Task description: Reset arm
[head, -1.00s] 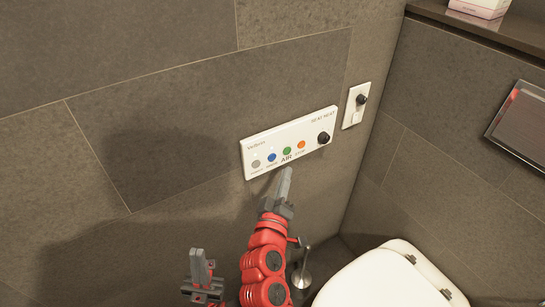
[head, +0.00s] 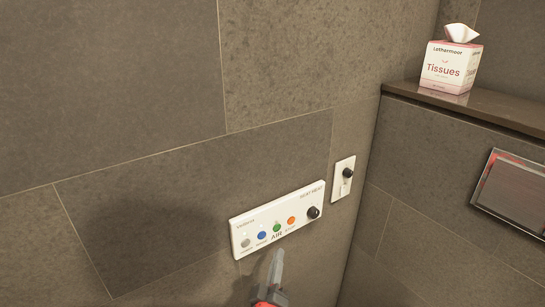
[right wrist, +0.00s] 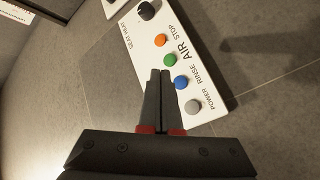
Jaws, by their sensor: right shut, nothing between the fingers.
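My right gripper (head: 277,258) is shut and empty, just below the white control panel on the tiled wall. In the right wrist view its two fingers (right wrist: 159,76) lie together, with their tips seen over the panel's edge near the green and blue buttons. The control panel (head: 290,203) carries grey, blue, green and orange buttons and a black knob. It also shows in the right wrist view (right wrist: 205,88). I cannot tell whether the fingertips touch the panel. My left gripper is out of view in the head view.
A small white wall plate (head: 341,181) with a black knob sits right of the panel. A tissue box (head: 450,68) stands on the dark ledge (head: 420,94) at the upper right. A framed metal plate (head: 512,190) is on the right wall. The wall left of the panel is bare.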

